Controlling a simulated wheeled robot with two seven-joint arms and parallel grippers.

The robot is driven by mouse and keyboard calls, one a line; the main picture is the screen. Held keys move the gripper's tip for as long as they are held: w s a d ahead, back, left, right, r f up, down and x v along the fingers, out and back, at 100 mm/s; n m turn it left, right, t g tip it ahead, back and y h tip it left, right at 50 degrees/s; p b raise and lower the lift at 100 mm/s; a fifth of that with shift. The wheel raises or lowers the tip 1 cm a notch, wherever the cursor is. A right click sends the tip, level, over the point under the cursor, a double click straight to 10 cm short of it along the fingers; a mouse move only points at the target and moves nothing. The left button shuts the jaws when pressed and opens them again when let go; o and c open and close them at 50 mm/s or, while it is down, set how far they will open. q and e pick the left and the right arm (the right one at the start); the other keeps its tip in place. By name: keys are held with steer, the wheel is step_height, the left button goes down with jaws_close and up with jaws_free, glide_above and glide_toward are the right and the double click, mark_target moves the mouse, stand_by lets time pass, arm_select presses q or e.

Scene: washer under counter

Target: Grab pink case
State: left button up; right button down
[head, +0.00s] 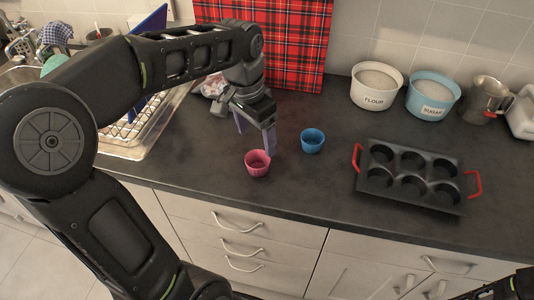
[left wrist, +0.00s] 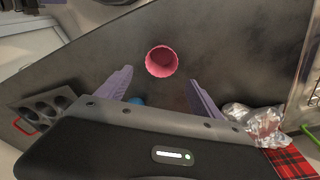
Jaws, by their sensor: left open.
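The pink case (head: 257,163) is a small fluted cup standing upright on the dark counter in the head view. In the left wrist view the pink case (left wrist: 161,61) lies just beyond and between the open fingers. My left gripper (head: 256,143) is open and empty, pointing down just behind the pink case. Its purple-grey fingers (left wrist: 158,92) show on both sides in the left wrist view. Whether a finger touches the case cannot be told. My right gripper is not in view; only a bit of my right arm shows at the bottom right.
A blue case (head: 312,141) stands just right of my left gripper. A black muffin tin (head: 409,208) with red handles lies further right. Flour (head: 376,88) and sugar (head: 432,97) bowls stand at the back. A dish rack (head: 140,128) is at left. The counter's front edge is close.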

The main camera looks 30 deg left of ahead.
mark_target(257, 157)
arm_select(q)
steer(key=shift+s, duration=0.2)
steer(key=shift+w+f, duration=0.2)
steer(key=shift+f, duration=1.1)
steer(key=shift+f+p, duration=0.75)
steer(key=shift+f, duration=1.9)
steer(key=shift+c, duration=0.3)
steer(key=c, duration=1.4)
